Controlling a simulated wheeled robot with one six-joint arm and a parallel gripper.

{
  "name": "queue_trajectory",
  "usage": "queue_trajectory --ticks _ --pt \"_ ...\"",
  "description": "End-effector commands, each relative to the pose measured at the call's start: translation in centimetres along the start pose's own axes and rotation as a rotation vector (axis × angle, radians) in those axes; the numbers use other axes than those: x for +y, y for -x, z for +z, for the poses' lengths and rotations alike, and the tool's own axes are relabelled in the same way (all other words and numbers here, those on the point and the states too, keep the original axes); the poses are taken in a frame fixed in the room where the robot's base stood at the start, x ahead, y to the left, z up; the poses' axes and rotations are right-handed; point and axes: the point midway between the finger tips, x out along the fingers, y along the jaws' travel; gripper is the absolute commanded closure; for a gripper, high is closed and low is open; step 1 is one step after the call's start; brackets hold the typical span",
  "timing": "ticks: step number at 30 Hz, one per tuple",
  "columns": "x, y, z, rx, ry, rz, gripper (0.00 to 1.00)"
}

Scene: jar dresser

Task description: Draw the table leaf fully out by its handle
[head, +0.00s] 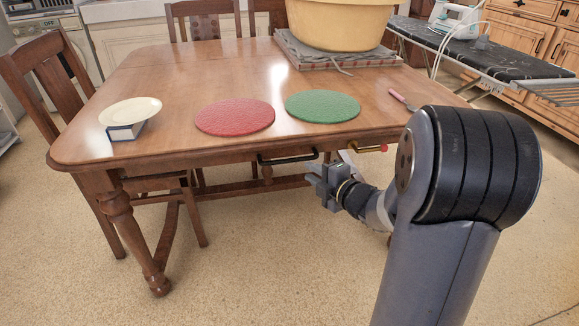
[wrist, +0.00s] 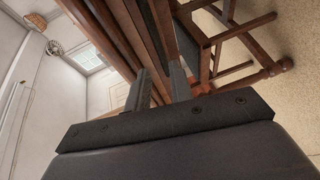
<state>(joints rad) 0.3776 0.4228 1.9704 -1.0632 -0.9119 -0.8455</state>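The wooden table (head: 150,75) fills the middle of the head view. Its front edge carries a dark bar handle (head: 287,159) and, to the right, a brass handle (head: 365,149) with a red end. I cannot tell which belongs to the leaf; no leaf visibly sticks out. My gripper (head: 311,178) is just below and right of the dark handle, in front of the table edge. In the wrist view, the fingers of my gripper (wrist: 160,82) are apart beside the table's brown edge, with no handle clearly visible between them. Contact cannot be told.
On the table are a red mat (head: 235,117), a green mat (head: 322,106), a plate (head: 130,110) on a small blue box, a yellow tub (head: 340,25), and a pink-handled utensil (head: 399,97). Chairs stand around it. An ironing board (head: 470,55) is at right. Floor in front is clear.

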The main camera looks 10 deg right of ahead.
Motion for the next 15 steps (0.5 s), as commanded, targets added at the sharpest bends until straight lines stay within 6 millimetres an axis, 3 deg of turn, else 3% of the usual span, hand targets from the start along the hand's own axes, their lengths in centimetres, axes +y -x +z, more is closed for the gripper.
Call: queue_trajectory --ticks 15 --pt "-0.1 -8.8 0.0 0.000 -0.002 -0.001 0.78"
